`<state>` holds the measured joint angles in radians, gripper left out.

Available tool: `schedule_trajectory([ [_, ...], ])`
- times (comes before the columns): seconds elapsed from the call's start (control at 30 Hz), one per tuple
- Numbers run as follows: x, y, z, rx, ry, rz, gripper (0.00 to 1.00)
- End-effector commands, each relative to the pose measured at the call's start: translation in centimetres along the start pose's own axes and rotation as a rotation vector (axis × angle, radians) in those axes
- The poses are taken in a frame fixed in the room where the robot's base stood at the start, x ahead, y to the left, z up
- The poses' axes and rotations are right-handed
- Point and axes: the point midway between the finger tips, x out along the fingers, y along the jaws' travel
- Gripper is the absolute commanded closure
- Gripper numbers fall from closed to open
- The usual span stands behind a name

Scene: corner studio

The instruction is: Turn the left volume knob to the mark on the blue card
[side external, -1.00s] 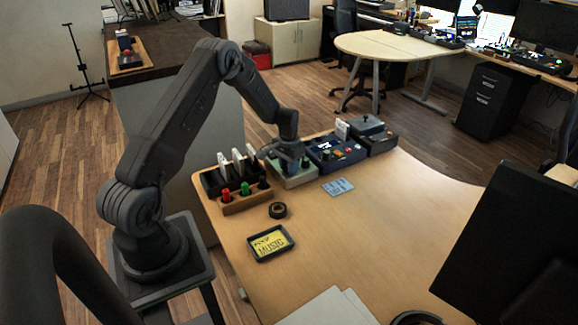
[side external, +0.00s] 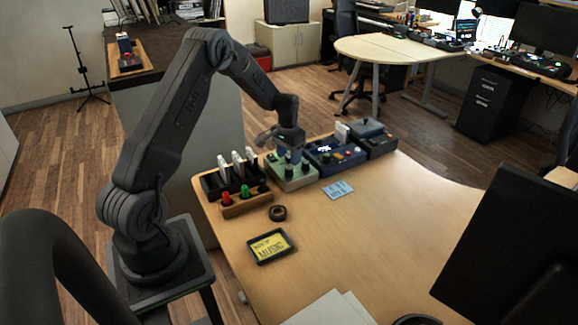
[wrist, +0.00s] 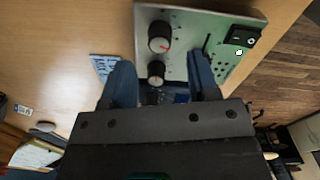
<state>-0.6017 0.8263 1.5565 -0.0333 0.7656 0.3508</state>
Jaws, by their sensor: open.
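A pale grey-green control box (side external: 292,181) stands at the back of the wooden desk. In the wrist view the box (wrist: 184,22) carries a large black knob (wrist: 159,37) with a red pointer line and a smaller black knob (wrist: 156,72). I cannot tell which one is the left volume knob. My gripper (wrist: 158,64) is open and points down over the box, its blue fingers apart on either side of the smaller knob in the picture; contact is not visible. The blue card (side external: 338,189) lies flat before the boxes, also in the wrist view (wrist: 104,66); its mark is too small to read.
A dark blue box (side external: 335,158) and a dark grey box (side external: 372,138) stand to the right. A black rack with white items and a wooden holder (side external: 247,203) with coloured knobs stand left. A tape roll (side external: 278,213) and a yellow-screened tray (side external: 270,247) lie in front.

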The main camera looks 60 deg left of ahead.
Motion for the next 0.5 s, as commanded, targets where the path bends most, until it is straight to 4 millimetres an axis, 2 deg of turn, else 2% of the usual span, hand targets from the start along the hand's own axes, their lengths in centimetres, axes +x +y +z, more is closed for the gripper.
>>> schedule_trajectory([
  [0.03, -1.4, -0.1, -0.1, 0.0, 0.005, -0.002, 0.45],
  [0.2, -5.0, -0.1, -0.1, 0.0, 0.004, -0.001, 0.45],
  [0.33, -6.9, -0.1, -0.1, 0.0, 0.003, -0.001, 0.45],
  [0.5, -8.2, 0.0, 0.0, -0.001, 0.001, -0.001, 0.45],
])
